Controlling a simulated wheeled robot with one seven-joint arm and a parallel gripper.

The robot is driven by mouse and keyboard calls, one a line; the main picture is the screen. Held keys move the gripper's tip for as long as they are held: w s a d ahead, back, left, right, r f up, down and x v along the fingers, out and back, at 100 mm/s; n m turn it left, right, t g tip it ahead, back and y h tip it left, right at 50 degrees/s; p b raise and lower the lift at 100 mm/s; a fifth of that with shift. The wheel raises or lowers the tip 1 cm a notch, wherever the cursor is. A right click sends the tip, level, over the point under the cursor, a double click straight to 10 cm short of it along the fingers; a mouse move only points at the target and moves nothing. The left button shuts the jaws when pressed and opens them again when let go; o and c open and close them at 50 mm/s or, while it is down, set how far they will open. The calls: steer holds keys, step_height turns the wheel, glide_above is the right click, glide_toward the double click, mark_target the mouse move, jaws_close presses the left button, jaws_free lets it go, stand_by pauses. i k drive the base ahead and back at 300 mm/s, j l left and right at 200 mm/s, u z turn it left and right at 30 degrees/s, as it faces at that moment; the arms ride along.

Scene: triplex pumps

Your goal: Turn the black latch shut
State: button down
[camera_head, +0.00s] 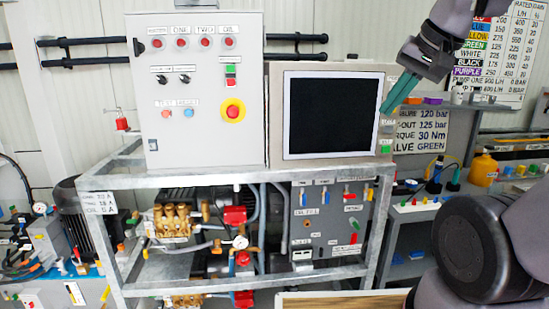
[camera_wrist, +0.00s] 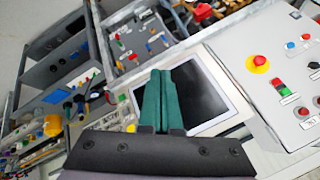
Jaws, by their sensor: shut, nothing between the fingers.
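A small black piece that looks like the black latch (camera_head: 138,47) sits on the upper left edge of the white control cabinet (camera_head: 208,130). It sticks out sideways past the edge. I cannot tell for sure whether it is turned open or shut. The cabinet also shows at the right of the wrist view (camera_wrist: 275,85), where I cannot make out the latch. My gripper (camera_head: 386,110) is at the upper right, in front of the right edge of the screen, well away from the latch. Its green fingers (camera_wrist: 168,72) are together and empty.
A dark screen (camera_head: 330,115) stands right of the cabinet. Both rest on a grey metal frame (camera_head: 240,181) with pumps and a lower switch panel (camera_head: 330,222). Shelves with a yellow bottle (camera_head: 483,170) are at the right. Black pipes run along the wall behind the latch (camera_head: 85,41).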

mark_target(135, 40)
steer(key=i+j+u, duration=0.25)
steer(key=u, duration=0.15)
steer(key=i+j+u, duration=0.25)
steer(key=u, duration=0.2)
steer(key=i+j+u, duration=0.1)
steer(key=i+u, duration=0.3)
